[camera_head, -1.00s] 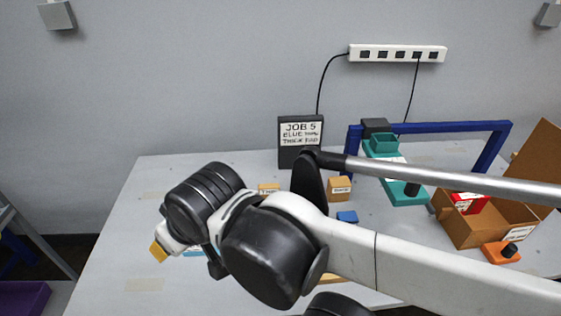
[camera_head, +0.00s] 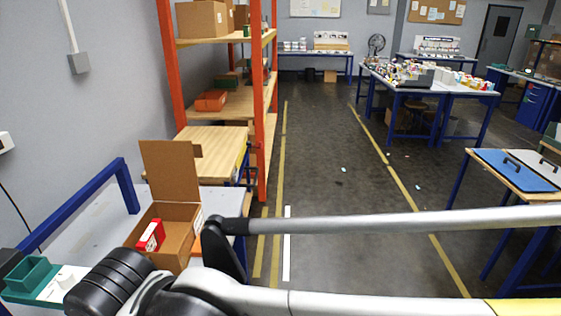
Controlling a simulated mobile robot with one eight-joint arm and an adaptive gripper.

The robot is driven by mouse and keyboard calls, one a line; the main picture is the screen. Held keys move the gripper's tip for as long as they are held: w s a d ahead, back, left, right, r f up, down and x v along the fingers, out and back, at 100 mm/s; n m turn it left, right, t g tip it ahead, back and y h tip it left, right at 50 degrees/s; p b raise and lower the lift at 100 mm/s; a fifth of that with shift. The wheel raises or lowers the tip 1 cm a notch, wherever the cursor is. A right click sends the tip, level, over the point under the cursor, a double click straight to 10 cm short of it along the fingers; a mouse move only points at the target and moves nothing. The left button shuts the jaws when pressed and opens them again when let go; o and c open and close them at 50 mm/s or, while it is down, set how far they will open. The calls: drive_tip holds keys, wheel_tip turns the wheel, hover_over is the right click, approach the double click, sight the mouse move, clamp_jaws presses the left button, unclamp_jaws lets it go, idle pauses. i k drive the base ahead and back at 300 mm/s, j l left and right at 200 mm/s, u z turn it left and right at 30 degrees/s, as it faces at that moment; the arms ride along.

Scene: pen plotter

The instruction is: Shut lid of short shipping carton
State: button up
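The short shipping carton (camera_head: 180,213) is a brown open box on the grey table at the lower left of the head view. Its lid (camera_head: 168,168) stands up almost vertically at the far side, so the box is open. A red and white packet (camera_head: 151,236) sits inside, towards the left wall. My arm crosses the lower part of the view in front of the carton and hides the table's near part. My gripper is out of view.
A teal device (camera_head: 32,277) and a blue frame (camera_head: 75,210) stand left of the carton. Behind it is a wooden-topped table (camera_head: 215,139) beside orange shelving (camera_head: 265,100). Open floor (camera_head: 345,200) with yellow lines lies to the right.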

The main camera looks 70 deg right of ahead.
sight(170, 166)
drive_tip(key=z, duration=0.4)
drive_tip(key=l+z, duration=0.1)
drive_tip(key=z, duration=0.25)
drive_tip(key=l+z, duration=0.1)
drive_tip(key=z, duration=0.65)
drive_tip(key=i+l, duration=0.2)
drive_tip(key=l, duration=0.2)
drive_tip(key=i+l+z, duration=0.15)
drive_tip(key=l, duration=0.2)
drive_tip(key=i+l, duration=0.2)
drive_tip(key=l, duration=0.15)
drive_tip(key=i+l+z, duration=0.1)
drive_tip(key=l, duration=0.25)
drive_tip(key=i+l, duration=0.05)
drive_tip(key=i, duration=0.05)
